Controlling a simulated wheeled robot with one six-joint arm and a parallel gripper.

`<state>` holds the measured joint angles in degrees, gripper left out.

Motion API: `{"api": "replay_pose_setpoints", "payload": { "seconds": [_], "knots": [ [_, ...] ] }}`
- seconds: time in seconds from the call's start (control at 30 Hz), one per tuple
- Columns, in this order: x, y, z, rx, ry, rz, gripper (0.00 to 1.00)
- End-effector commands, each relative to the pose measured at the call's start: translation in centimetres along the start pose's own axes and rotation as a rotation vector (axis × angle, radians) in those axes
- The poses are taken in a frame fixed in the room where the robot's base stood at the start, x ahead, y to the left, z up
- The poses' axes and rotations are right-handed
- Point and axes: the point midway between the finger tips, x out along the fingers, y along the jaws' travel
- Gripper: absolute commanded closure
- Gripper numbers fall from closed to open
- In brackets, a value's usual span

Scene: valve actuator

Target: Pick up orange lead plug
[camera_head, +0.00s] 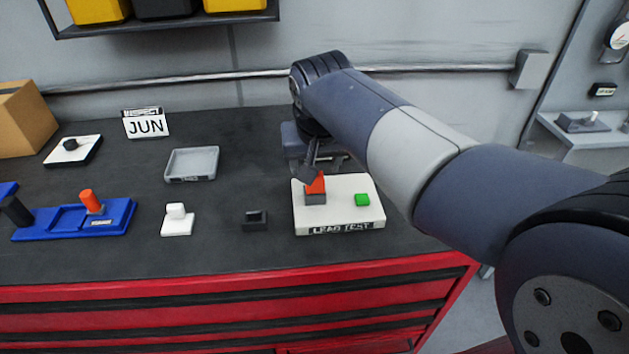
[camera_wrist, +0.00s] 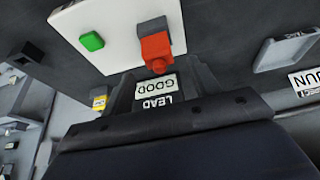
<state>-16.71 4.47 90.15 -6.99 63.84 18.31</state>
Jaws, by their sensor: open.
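An orange-red plug (camera_head: 316,186) stands in a grey socket (camera_head: 315,199) on the white LEAD TEST board (camera_head: 368,212). The wrist view shows the plug (camera_wrist: 155,47) in that socket too, with a small sign reading LEAD GOOD (camera_wrist: 155,92) beside it, upside down. My gripper (camera_head: 311,176) is open, low over the back of the board, right at the plug's top. It partly hides the plug in the head view. Whether the fingers touch it I cannot tell. Another orange peg (camera_head: 90,201) stands in a blue tray (camera_head: 62,222) at the left.
A green button (camera_head: 362,199) sits right of the plug. A small black socket block (camera_head: 255,220), a white block (camera_head: 176,220) and a grey tray (camera_head: 192,164) stand to the left. My arm covers the board's back right. Dark bench top lies free between them.

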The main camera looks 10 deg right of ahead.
Motion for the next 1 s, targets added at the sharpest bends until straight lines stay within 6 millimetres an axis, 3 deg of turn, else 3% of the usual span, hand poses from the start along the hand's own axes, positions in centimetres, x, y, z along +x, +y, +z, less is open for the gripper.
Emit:
{"api": "replay_pose_setpoints", "payload": {
  "seconds": [0.33, 0.63, 1.0],
  "knots": [
    [4.6, 0.0, 0.0, 0.0, -0.004, 0.002, 0.42],
    [5.2, 0.0, 0.0, 0.0, -0.001, 0.0, 0.42],
    [5.2, 0.0, 0.0, 0.0, -0.001, 0.0, 0.71]
  ]
}}
